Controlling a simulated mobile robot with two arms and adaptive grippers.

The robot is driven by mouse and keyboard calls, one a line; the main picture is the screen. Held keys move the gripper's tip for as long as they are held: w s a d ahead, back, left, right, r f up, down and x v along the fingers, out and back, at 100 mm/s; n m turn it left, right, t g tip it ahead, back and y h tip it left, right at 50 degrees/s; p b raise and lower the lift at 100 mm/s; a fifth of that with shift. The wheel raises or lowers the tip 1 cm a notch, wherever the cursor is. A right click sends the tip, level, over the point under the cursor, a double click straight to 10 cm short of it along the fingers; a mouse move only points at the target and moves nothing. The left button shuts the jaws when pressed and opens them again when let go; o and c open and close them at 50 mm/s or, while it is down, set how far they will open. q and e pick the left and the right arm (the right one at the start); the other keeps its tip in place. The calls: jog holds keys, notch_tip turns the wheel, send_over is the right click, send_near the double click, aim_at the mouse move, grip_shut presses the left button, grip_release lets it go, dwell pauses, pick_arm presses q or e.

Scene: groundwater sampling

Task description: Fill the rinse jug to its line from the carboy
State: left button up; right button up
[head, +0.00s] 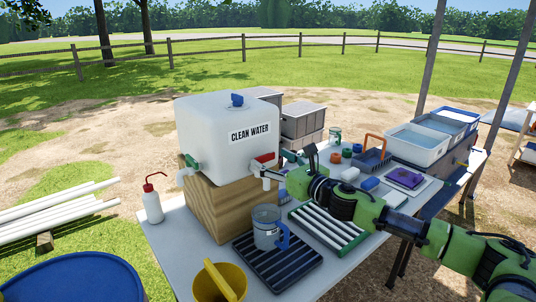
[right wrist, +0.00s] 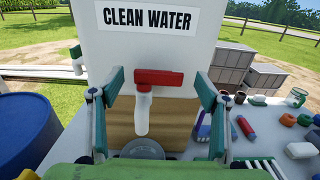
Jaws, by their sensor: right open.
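The white carboy (head: 205,128), labelled CLEAN WATER, stands on a wooden block (head: 215,205). Its red-handled tap (right wrist: 158,78) has a white spout pointing down; the red lever lies crosswise. No water stream shows. The clear rinse jug (head: 266,232) with a blue handle stands upright on a dark slatted tray (head: 288,270), below the tap. Its rim shows under the spout in the right wrist view (right wrist: 143,149). Its line and water level cannot be made out. My right gripper (right wrist: 158,92) is open, its fingers either side of the tap, apparently not touching it. My left gripper is out of view.
A second, green-handled tap (head: 190,163) sits at the carboy's left. A red-topped wash bottle (head: 152,203) and yellow bucket (head: 220,284) stand at left and front. A green-edged rack (head: 327,232) lies right of the jug. Grey boxes (head: 303,119) and white bins (head: 415,145) stand farther back.

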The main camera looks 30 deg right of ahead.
jog(key=shift+w+a+p, duration=0.1)
jog(key=shift+w+p, duration=0.25)
jog(key=shift+w, duration=0.75)
jog(key=c, duration=1.1)
